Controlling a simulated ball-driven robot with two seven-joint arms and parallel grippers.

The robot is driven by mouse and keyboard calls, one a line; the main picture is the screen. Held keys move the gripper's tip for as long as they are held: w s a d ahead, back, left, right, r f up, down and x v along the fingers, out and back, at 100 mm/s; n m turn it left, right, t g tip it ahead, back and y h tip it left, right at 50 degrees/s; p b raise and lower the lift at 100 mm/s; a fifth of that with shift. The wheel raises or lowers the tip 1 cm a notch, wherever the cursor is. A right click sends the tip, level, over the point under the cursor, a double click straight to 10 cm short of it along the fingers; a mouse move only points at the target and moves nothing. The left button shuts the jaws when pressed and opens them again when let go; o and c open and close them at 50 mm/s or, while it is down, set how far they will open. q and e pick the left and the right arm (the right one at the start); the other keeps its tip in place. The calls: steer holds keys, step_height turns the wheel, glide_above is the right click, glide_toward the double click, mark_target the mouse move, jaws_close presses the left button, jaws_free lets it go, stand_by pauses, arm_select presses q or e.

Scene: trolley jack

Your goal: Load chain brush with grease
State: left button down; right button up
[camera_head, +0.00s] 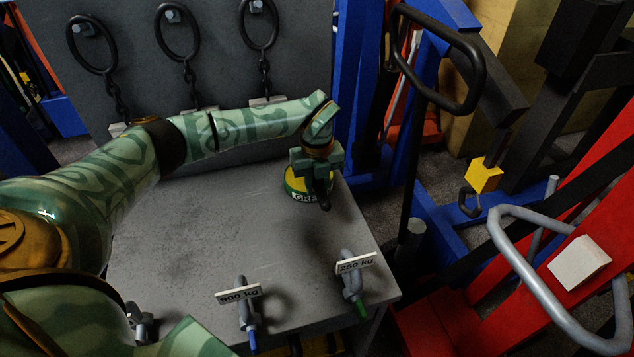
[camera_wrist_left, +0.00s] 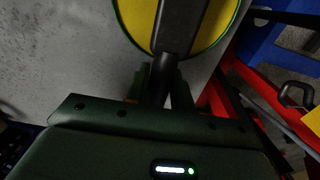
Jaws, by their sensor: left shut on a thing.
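The grease tin (camera_head: 296,190) stands on the grey table top, near its far right edge. It is round, yellow on top and green with white letters on its side. My left gripper (camera_head: 318,168) is above the tin and shut on the dark chain brush (camera_head: 323,190). In the left wrist view the brush's dark handle (camera_wrist_left: 160,80) runs between my fingers, and its wider dark head (camera_wrist_left: 181,25) lies across the yellow top of the tin (camera_wrist_left: 212,25). I cannot tell whether the bristles touch the grease. My right gripper is not in view.
Two shackles with tags, 900 kg (camera_head: 247,315) and 250 kg (camera_head: 351,285), lie at the table's (camera_head: 180,235) front. Several chains (camera_head: 264,75) hang from the back panel. A blue jack (camera_head: 440,210) and a red jack (camera_head: 440,320) stand right. The table's middle is clear.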

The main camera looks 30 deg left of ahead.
arm_select(q)
steer(key=shift+f, duration=0.3)
stand_by(0.7)
step_height(320, 180, up, 7)
steer(key=p, duration=0.6)
steer(key=shift+r, duration=0.1)
stand_by(0.6)
